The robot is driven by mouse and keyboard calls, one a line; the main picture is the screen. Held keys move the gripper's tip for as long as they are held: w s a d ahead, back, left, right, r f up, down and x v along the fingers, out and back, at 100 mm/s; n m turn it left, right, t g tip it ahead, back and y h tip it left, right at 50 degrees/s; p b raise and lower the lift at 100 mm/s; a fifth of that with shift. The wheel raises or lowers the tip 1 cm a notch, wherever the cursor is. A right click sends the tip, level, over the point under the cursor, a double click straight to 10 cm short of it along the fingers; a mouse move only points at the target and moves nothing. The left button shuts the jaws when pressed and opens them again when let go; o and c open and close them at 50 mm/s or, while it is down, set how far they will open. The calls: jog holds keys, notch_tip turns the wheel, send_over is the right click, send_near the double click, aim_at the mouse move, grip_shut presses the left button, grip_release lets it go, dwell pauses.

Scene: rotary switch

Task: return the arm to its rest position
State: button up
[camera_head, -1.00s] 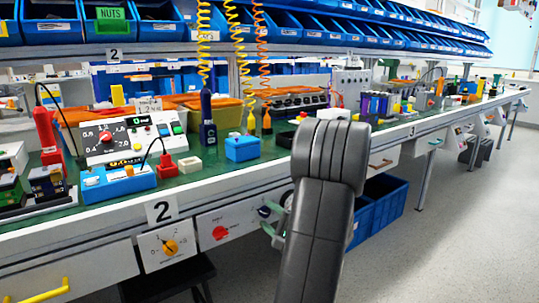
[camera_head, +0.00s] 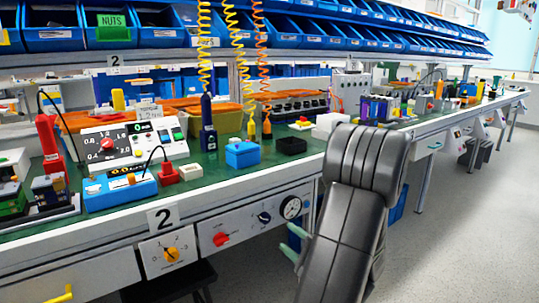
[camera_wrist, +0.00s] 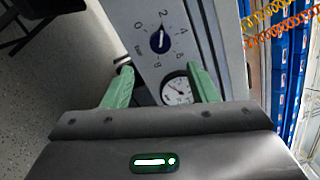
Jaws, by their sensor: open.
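My gripper (camera_head: 293,243) is at the front of the bench, its green fingers showing beside my dark arm. In the wrist view the gripper (camera_wrist: 160,80) is open and empty, its fingers apart and pointing at the control panel. The dark blue rotary knob (camera_head: 264,218) is on the white front panel, clear of the fingers. In the wrist view this knob (camera_wrist: 158,40) sits in a numbered dial, beyond the fingertips. A round gauge (camera_head: 290,207) is to its right; in the wrist view the gauge (camera_wrist: 178,90) shows between the fingers.
A red knob (camera_head: 220,238) and an orange knob (camera_head: 171,254) are on panels to the left. The bench top (camera_head: 225,180) above carries instruments, boxes and hanging coiled cords. Blue bins (camera_head: 165,38) line the shelves. Open floor (camera_head: 465,230) lies to the right.

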jog(key=v, duration=0.4)
jog(key=b, duration=0.3)
send_near(267, 219)
jog(key=x, duration=0.7)
jog(key=shift+w+a+f, duration=0.25)
jog(key=shift+w+f, duration=0.05)
jog(key=shift+w+a+r+m+p, duration=0.1)
jog(key=shift+w+a+m+p, duration=0.1)
jog(key=shift+m+p, duration=0.1)
jog(key=m, duration=0.2)
jog(key=m+p, duration=0.1)
jog(key=m, duration=0.1)
jog(key=shift+d+r, duration=0.1)
jog(key=shift+r, duration=0.1)
jog(key=m+p, duration=0.5)
jog(key=shift+s+r+t+h, duration=0.1)
jog(key=shift+t+h, duration=0.3)
jog(key=m+p, duration=0.6)
jog(key=p, duration=0.2)
jog(key=shift+m+h, duration=0.3)
jog(key=m+p, duration=0.3)
jog(key=shift+m+p, duration=0.3)
jog(key=shift+p, duration=0.1)
jog(key=shift+m+p, duration=0.55)
jog(key=shift+m, duration=0.05)
